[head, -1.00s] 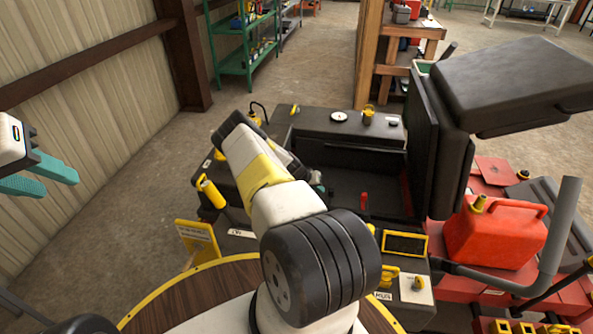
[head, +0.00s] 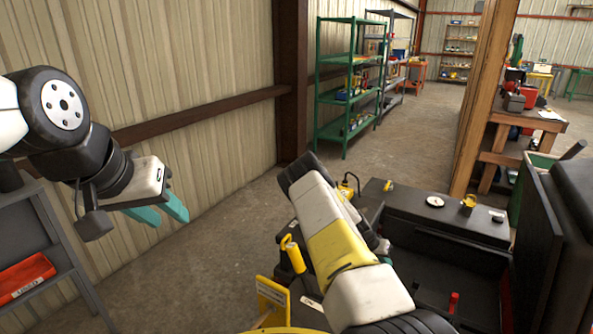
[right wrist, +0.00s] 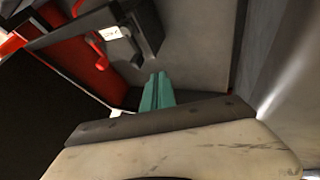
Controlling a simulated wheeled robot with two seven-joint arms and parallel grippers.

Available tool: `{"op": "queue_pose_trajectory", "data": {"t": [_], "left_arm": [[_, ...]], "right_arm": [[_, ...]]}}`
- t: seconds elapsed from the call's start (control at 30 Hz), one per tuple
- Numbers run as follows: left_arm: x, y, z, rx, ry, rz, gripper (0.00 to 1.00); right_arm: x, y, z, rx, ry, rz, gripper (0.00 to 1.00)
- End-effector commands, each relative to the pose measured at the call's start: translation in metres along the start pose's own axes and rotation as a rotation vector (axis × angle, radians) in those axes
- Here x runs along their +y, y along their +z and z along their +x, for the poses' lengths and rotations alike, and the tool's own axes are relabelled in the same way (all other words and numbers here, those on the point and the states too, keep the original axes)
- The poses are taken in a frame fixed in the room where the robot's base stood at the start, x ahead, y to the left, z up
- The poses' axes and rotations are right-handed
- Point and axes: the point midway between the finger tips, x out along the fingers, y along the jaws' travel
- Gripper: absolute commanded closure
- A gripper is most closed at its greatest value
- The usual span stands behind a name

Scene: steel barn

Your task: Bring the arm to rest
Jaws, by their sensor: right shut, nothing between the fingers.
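My right arm (head: 345,255), white with a yellow band, reaches over the black machine from the bottom of the head view.
The black machine (head: 450,216) with an open bay and raised seat fills the lower right. A yellow-handled part (head: 293,254) stands beside my right arm. A grey shelf (head: 62,250) with a red bin (head: 22,276) is at lower left. Open floor lies between wall and machine.

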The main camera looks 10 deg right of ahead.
Motion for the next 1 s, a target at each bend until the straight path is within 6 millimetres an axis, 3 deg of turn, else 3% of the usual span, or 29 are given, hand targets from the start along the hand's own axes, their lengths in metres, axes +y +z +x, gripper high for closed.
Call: {"op": "queue_pose_trajectory", "data": {"t": [0.13, 0.27, 0.67, 1.0], "left_arm": [[0.000, 0.000, 0.000, 0.000, 0.000, 0.000, 0.64], [0.000, 0.000, 0.000, 0.000, 0.000, 0.000, 0.64], [0.000, 0.000, 0.000, 0.000, 0.000, 0.000, 0.64], [0.000, 0.000, 0.000, 0.000, 0.000, 0.000, 0.64]], "right_arm": [[0.003, -0.008, -0.028, -0.034, -0.036, 0.030, 1.00], [0.006, -0.014, -0.074, -0.090, -0.103, 0.061, 1.00], [0.023, -0.014, -0.243, -0.223, -0.388, 0.044, 1.00], [0.063, 0.010, -0.392, -0.219, -0.652, -0.083, 1.00]]}}
